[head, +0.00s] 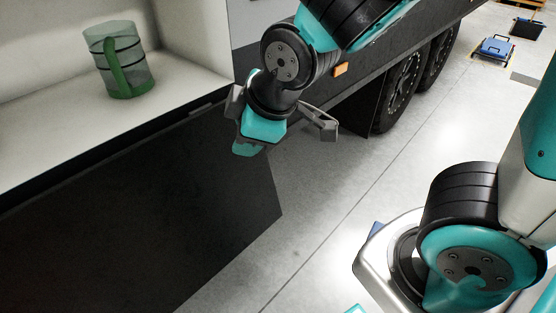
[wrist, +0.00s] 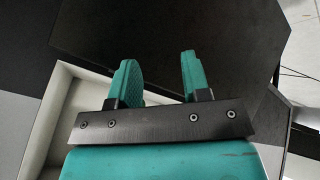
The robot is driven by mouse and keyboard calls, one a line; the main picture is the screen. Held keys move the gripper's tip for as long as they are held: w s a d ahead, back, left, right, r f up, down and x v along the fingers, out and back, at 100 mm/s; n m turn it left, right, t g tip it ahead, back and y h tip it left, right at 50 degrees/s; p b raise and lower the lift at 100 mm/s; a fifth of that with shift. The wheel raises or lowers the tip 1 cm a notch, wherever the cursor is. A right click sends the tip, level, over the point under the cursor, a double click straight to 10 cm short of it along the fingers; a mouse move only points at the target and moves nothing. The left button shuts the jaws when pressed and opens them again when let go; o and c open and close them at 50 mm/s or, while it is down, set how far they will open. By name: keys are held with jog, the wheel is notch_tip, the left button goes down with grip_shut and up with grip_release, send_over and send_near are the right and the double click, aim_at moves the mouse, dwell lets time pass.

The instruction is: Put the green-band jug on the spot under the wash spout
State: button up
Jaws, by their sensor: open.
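A see-through jug (head: 128,62) with green bands and a green handle stands upright on a pale shelf (head: 60,125) at the upper left of the head view. My gripper (head: 248,150) is to the right of the jug, beyond the shelf's right end, and clearly apart from it. In the wrist view its two teal fingers (wrist: 160,65) are spread with nothing between them. The jug does not show in the wrist view. I see no wash spout or spot under one in either view.
A dark panel (head: 150,220) drops below the shelf's front edge. The chassis with black wheels (head: 402,88) runs behind my arm. The grey floor (head: 310,220) is open in the middle. Blue items (head: 493,48) lie far off at the upper right.

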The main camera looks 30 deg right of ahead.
jog(key=s+r+m+g+y, duration=0.1)
jog(key=s+r+m+g, duration=0.1)
jog(key=s, duration=0.4)
jog(key=s+a+r+m+g, duration=0.1)
jog(key=s+m+g, duration=0.2)
jog(key=s, duration=0.3)
jog(key=shift+s+a+r+m+g+y, duration=0.3)
jog(key=shift+r+g+y, duration=0.1)
